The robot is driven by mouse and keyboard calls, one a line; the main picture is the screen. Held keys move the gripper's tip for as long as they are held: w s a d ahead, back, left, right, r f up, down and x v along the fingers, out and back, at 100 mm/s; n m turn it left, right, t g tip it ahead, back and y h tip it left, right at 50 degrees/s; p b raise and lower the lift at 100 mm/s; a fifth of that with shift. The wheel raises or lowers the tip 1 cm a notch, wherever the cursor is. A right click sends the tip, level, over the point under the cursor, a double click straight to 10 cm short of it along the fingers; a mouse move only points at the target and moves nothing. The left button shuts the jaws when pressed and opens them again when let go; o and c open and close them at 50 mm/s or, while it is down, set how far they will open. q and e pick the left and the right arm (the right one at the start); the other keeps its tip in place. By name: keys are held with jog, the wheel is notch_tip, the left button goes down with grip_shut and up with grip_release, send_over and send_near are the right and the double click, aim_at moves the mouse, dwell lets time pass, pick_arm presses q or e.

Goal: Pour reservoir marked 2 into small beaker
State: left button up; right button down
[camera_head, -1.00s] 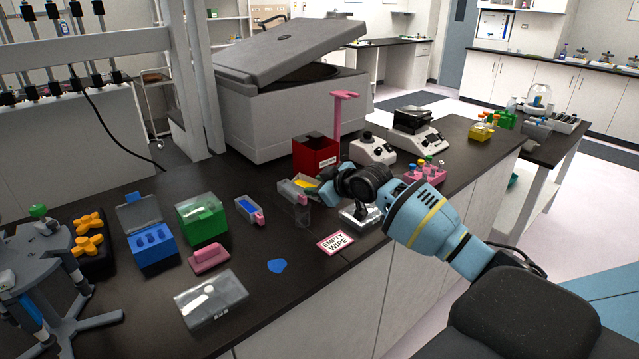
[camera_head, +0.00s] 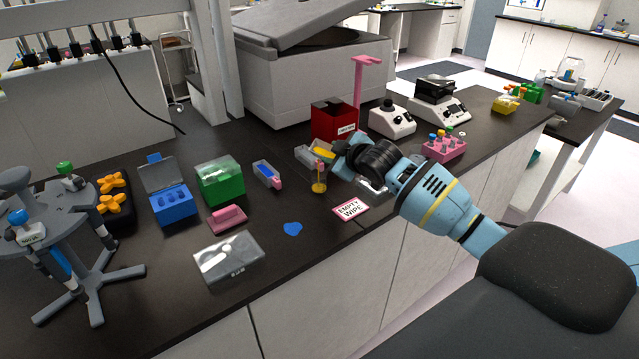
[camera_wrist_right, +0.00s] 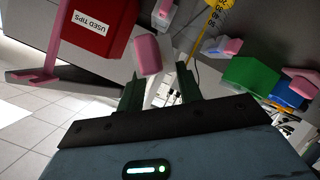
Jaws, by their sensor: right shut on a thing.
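The small beaker (camera_head: 319,187) stands on the black bench with yellow liquid in it. I cannot read the reservoir's number. A second reservoir with blue liquid and a pink end (camera_head: 267,174) lies to the left. My left gripper is out of view.
A red used tips box (camera_head: 333,121) stands behind the gripper. A pink tube rack (camera_head: 444,149) is to the right. Green (camera_head: 220,183) and blue (camera_head: 168,205) boxes stand left.

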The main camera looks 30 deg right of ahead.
jog(key=shift+a+f+n+h, duration=0.2)
jog(key=shift+n+h, duration=0.1)
jog(key=shift+n, duration=0.1)
jog(key=shift+s+n+t+h, duration=0.1)
jog(key=shift+n+t+h, duration=0.2)
jog(key=shift+n+t, duration=0.1)
jog(key=shift+a+f+n, duration=0.1)
jog(key=shift+a+n, duration=0.1)
jog(key=shift+n, duration=0.2)
jog(key=shift+a+f+n+t+h, duration=0.1)
jog(key=shift+n+t+h, duration=0.2)
jog(key=shift+h, duration=0.1)
dwell(0.7)
